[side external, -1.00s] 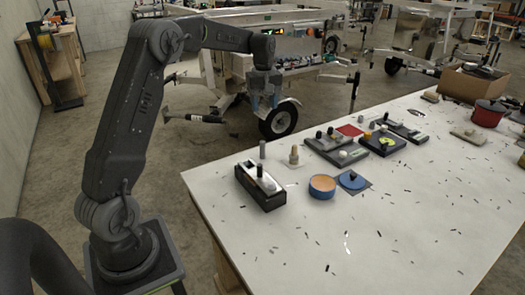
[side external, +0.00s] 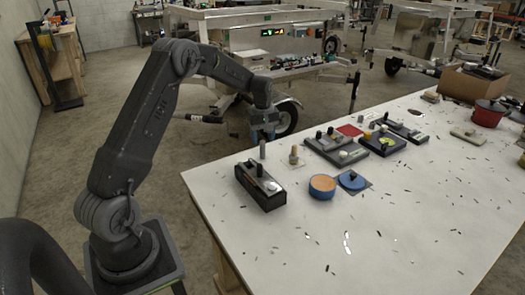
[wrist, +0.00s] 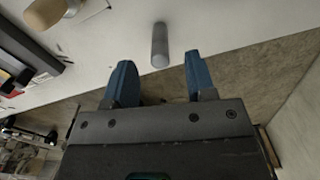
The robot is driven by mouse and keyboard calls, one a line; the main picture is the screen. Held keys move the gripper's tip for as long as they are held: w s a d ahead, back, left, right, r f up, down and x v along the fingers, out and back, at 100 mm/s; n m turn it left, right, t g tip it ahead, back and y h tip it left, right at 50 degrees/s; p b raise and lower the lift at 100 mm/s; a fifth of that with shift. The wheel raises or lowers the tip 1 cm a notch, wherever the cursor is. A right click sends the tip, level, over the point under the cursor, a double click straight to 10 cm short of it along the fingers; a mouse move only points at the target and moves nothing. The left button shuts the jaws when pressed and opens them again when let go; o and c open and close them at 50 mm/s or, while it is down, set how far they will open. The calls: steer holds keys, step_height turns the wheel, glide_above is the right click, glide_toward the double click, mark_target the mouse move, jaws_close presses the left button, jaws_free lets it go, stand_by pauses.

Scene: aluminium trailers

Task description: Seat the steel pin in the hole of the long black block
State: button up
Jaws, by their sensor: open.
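The steel pin (side external: 262,149) is a short grey cylinder standing upright near the table's far edge. In the wrist view the pin (wrist: 159,46) shows just beyond the gap between my blue fingertips, apart from them. My gripper (side external: 263,133) is open and empty, close above the pin. In the wrist view its fingers (wrist: 160,70) are spread wide. The long black block (side external: 268,202) lies on the table in front of the pin, with a pale top plate and a dark upright peg on it. I cannot make out its hole clearly.
A wooden peg (side external: 294,156) on a light square stands right of the pin. An orange-topped blue pot (side external: 322,188), a blue lid (side external: 351,180) and dark fixture boards (side external: 336,150) lie further right. The table's front is mostly clear apart from scattered flecks.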

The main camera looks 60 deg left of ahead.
mark_target(262, 150)
steer(key=shift+f, duration=1.2)
jaws_close()
